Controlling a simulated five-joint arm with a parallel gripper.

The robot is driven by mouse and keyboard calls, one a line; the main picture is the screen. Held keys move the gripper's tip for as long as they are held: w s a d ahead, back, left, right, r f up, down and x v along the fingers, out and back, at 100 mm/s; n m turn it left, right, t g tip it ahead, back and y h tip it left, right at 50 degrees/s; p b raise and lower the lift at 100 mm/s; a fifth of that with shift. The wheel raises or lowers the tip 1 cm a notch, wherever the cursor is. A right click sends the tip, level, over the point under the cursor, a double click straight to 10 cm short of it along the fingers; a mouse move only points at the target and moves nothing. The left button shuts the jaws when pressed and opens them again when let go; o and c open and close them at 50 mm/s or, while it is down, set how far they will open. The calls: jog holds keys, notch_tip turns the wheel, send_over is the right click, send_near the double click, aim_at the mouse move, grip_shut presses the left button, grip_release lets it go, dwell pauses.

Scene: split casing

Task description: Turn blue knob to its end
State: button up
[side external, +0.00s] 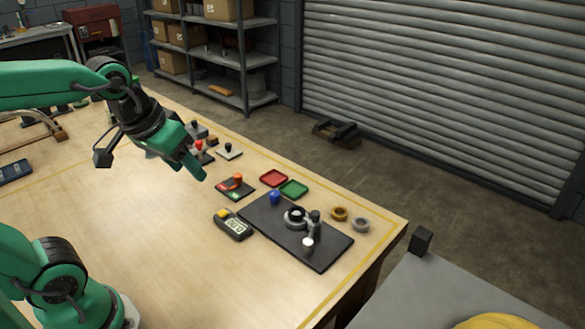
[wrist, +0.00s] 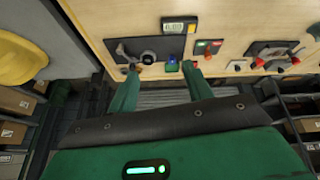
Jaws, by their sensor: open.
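The blue knob (side external: 275,197) stands at the left corner of a dark plate (side external: 326,249) on the workbench. My gripper (side external: 198,172) hangs above the bench, left of the knob and clearly apart from it, with nothing held. In the wrist view its two green fingers are spread apart (wrist: 161,68). The blue knob (wrist: 172,67) shows between the fingertips there, nearer the right one and farther off than the fingers. The angle of the knob is too small to tell.
The plate also carries a round black-and-grey fitting (side external: 296,216) and a white-topped knob (side external: 308,243). A meter (side external: 233,225), a red tray (side external: 273,178), a green tray (side external: 293,189) and a red-and-green switch box (side external: 235,187) lie close by.

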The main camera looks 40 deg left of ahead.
jog(key=w+n+g, duration=0.1)
jog(key=w+n, duration=0.2)
jog(key=w, duration=0.3)
jog(key=n+g, duration=0.4)
jog(key=n, duration=0.7)
send_near(274, 193)
jog(key=shift+w+f, duration=0.1)
jog(key=shift+f, duration=0.5)
jog(key=shift+f, duration=0.2)
jog(key=shift+f, duration=3.7)
jog(key=c, duration=1)
